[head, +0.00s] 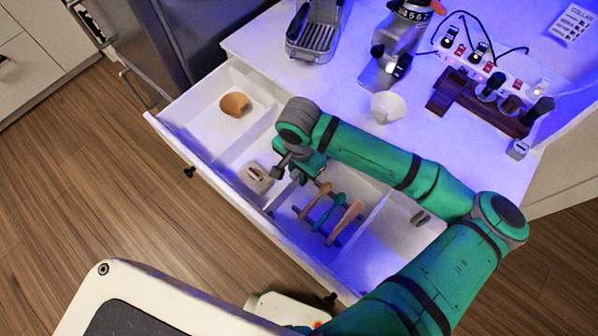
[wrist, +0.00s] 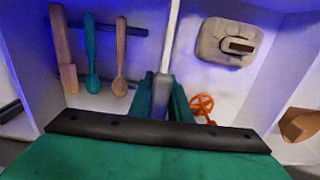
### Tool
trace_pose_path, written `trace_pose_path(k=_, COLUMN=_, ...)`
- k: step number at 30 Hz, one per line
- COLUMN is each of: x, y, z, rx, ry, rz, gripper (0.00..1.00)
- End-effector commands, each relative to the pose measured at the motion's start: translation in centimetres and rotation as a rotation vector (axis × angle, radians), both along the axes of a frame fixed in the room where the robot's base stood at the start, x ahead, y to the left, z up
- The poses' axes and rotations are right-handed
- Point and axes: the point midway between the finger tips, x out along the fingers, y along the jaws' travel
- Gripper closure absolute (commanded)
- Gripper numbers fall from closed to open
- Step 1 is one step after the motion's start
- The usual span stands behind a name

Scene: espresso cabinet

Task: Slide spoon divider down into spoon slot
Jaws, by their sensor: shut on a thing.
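The spoon divider is a thin white panel that shows edge-on in the wrist view (wrist: 174,35). My gripper (wrist: 163,98) is shut on it at the near end; in the head view my gripper (head: 300,172) is over the middle of the open drawer (head: 172,132). The divider stands between a compartment of spoons and one with a beige block. A wooden spatula (wrist: 63,50), a teal spoon (wrist: 91,55) and a wooden spoon (wrist: 120,55) lie across dark rails. The spoon slot is hidden, so I cannot tell how deep the divider sits.
The beige block (head: 257,177) lies left of my gripper, with a brown rounded piece (head: 235,105) farther left. An orange wheel-shaped thing (wrist: 203,104) shows by the fingers. The counter behind holds a white cup (head: 388,107), a grinder (head: 393,55) and a wooden stand (head: 480,102).

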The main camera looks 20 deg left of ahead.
Motion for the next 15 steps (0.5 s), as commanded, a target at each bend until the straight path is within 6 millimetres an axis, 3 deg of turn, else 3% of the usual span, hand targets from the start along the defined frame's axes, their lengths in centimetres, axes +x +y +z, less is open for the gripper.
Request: trace_pose_path(k=15, x=0.0, y=0.0, z=-1.1, rx=0.000, ry=0.001, rz=-0.001, gripper=1.00)
